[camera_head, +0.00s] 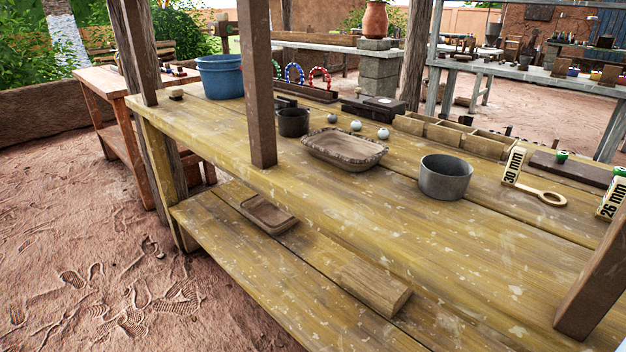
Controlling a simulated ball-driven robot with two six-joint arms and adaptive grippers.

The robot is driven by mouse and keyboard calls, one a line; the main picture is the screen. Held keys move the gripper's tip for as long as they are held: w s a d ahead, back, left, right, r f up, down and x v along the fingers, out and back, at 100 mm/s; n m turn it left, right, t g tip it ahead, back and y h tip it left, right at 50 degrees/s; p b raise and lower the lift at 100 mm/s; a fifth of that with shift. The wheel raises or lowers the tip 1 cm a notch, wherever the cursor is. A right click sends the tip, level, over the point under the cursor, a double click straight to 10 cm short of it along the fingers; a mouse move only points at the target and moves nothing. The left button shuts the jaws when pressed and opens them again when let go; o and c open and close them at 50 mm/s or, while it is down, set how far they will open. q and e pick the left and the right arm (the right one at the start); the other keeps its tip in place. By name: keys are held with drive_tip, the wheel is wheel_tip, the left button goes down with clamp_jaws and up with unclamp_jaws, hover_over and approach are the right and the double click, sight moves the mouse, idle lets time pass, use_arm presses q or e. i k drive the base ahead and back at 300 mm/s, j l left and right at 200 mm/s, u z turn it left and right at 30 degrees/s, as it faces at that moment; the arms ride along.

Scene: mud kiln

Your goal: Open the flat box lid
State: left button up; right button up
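Neither of my grippers shows in the head view. I cannot tell for sure which thing is the flat box. A closed-looking wooden block or box (373,284) lies on the lower shelf; no lid seam can be made out. A dark flat slab or box (571,168) lies at the right of the table top. Another dark flat piece (372,107) with a pale disc on it lies towards the back edge. No raised lid is visible on any of them.
The long yellow table (330,205) has wooden posts (257,85) at its front. On it stand a blue bucket (220,77), a brown tray (344,165), a grey pot (445,190) and a compartment box (455,137). Bare ground (80,270) lies open at left.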

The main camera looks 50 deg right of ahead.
sight(390, 288)
drive_tip(key=i+j+z, duration=0.1)
drive_tip(key=i+z, duration=0.35)
drive_tip(key=i+j+z, duration=0.2)
drive_tip(key=i+z, duration=0.2)
drive_tip(key=i+j+z, duration=0.65)
drive_tip(key=z, duration=0.2)
drive_tip(key=i+j+z, duration=0.15)
drive_tip(key=j+z, duration=0.3)
drive_tip(key=j, duration=0.2)
drive_tip(key=i+j+z, duration=0.15)
drive_tip(key=j+z, duration=0.3)
drive_tip(key=j, duration=0.15)
